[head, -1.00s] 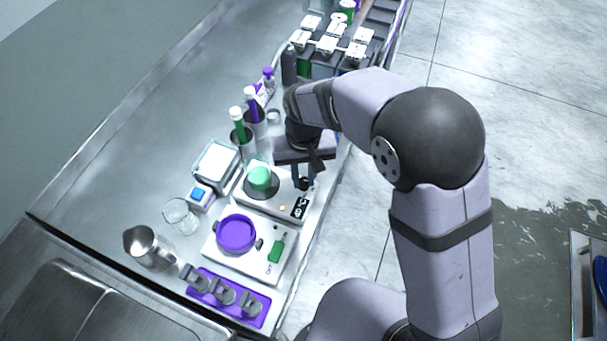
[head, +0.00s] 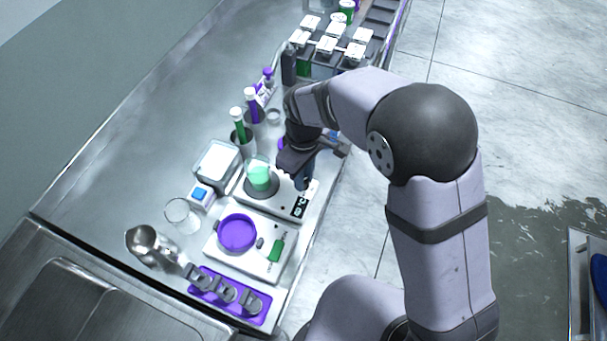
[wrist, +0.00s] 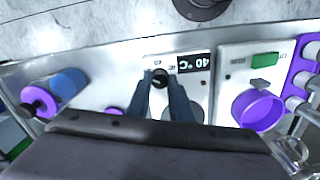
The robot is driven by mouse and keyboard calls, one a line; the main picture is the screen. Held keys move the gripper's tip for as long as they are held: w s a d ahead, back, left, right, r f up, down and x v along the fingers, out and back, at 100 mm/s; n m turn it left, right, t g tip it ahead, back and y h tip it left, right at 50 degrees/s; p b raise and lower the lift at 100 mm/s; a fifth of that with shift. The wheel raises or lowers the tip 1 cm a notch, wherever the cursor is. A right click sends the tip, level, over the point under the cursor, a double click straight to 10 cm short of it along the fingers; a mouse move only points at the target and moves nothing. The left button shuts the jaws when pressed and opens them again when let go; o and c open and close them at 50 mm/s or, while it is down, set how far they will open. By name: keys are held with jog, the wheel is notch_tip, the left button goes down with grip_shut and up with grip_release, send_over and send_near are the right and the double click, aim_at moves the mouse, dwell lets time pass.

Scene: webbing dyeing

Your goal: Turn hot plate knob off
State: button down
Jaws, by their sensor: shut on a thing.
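The white hot plate (head: 280,205) stands on the steel bench, with a beaker of green liquid (head: 258,175) on its round dark top. Its black knob (wrist: 159,83) shows in the wrist view, beside a dark display (wrist: 194,62) reading 40 °C upside down. My gripper (wrist: 160,76) points down at the panel, its two blue-grey fingers on either side of the knob and shut on it. In the head view, my gripper (head: 303,184) hides the knob. The knob's pointer setting is too small to read.
A white scale with a purple dish (head: 237,233) and a green display stands close beside the hot plate. A purple rack (head: 229,296), glass beaker (head: 181,215), metal jug (head: 149,245) and tube holders (head: 240,136) stand around. The bench edge is close by.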

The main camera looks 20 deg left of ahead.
jog(key=shift+a+r, duration=0.1)
dwell(0.3)
jog(key=shift+w, duration=0.1)
jog(key=c, duration=1.6)
grip_release()
jog(key=shift+r+b, duration=0.95)
jog(key=shift+r, duration=2.7)
